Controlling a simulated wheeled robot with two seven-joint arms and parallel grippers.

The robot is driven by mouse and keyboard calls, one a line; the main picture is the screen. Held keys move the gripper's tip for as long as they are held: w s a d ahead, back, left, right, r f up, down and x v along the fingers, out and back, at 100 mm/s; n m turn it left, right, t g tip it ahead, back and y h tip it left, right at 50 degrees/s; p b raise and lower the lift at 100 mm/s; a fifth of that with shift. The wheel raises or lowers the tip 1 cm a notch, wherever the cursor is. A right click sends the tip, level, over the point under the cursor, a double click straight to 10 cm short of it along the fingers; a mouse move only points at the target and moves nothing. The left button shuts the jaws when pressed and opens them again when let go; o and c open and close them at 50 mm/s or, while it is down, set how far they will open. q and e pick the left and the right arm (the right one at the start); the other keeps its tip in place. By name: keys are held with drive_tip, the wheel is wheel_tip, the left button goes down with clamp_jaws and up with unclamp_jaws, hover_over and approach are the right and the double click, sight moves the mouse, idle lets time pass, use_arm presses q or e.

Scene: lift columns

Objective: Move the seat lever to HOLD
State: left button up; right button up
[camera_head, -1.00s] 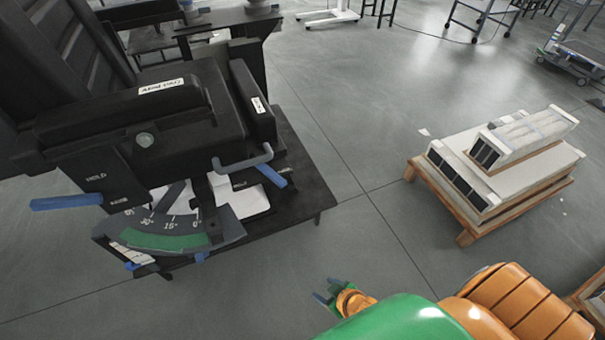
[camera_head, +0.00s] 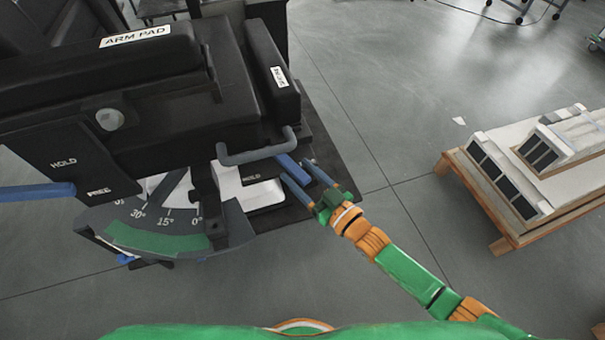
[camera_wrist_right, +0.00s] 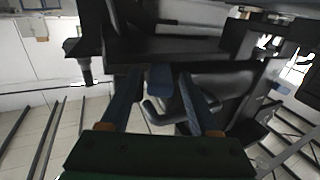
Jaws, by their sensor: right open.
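A blue lever (camera_head: 291,168) sticks out at the right side of the black chair, beside a HOLD label (camera_head: 250,176). My right gripper (camera_head: 296,171) is open, with one finger on each side of the lever's free end. Whether the fingers touch it is unclear. In the right wrist view the blue lever end (camera_wrist_right: 160,79) shows between the two fingers (camera_wrist_right: 158,85). A second blue lever (camera_head: 38,192) at the left sits by a plate with HOLD and FREE labels. I cannot tell from lettering which one is the seat lever. My left gripper is out of view.
A grey handle (camera_head: 258,151) stands just beside the lever. A dial (camera_head: 165,232) with angle marks and a green band is at the left, below the ARM PAD armrest (camera_head: 110,62). White units on a wooden pallet (camera_head: 500,245) stand at the right. Open floor lies between.

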clamp_jaws()
idle(1.4)
